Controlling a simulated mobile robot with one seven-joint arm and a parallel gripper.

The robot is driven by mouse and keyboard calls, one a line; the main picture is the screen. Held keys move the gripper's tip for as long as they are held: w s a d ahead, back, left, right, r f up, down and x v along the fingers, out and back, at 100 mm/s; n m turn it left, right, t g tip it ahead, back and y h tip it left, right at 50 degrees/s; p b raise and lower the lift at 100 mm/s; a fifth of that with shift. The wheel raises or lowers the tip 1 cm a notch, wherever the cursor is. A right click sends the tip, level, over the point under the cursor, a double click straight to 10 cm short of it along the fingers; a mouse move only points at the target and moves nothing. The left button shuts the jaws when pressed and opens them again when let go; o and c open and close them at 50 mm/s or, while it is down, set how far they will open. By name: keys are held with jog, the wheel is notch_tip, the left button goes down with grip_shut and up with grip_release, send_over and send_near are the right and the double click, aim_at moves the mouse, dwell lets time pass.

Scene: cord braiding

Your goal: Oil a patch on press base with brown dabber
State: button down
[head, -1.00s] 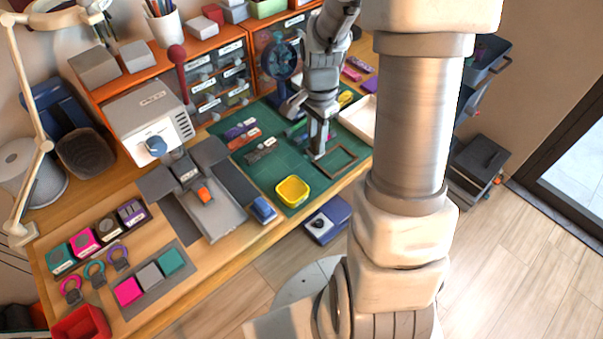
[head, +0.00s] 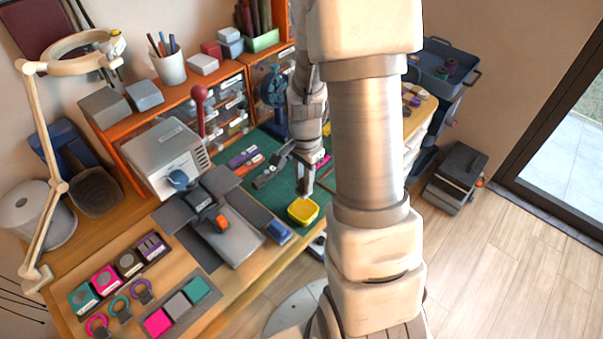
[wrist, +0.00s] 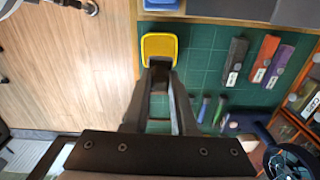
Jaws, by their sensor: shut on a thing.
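A grey press base (head: 236,244) lies on the wooden desk, with dark side plates and a small orange part on it. My gripper (head: 303,194) is over the near edge of the green mat, just behind the yellow square dish (head: 303,212). In the wrist view my gripper (wrist: 160,68) points down at the lower edge of the yellow dish (wrist: 160,46). The fingers are close together around a slim dark thing, most of it hidden; it looks like the brown dabber, but its colour is hard to read. I cannot tell whether it touches the dish.
Dark, orange and purple bars (wrist: 265,58) lie farther right. A blue block (head: 278,232) sits between dish and press base. A blue fan (head: 272,92) and drawers stand behind.

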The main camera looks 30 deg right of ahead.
aim_at(304, 195)
jog(key=shift+s+a+f, duration=0.1)
jog(key=shift+f+b, duration=2.4)
jog(key=shift+f, duration=0.55)
jog(key=shift+f+b, duration=0.45)
jog(key=shift+f, duration=0.1)
jog(key=shift+r+p, duration=2.9)
jog(key=shift+r, duration=0.7)
jog(key=shift+f, duration=0.1)
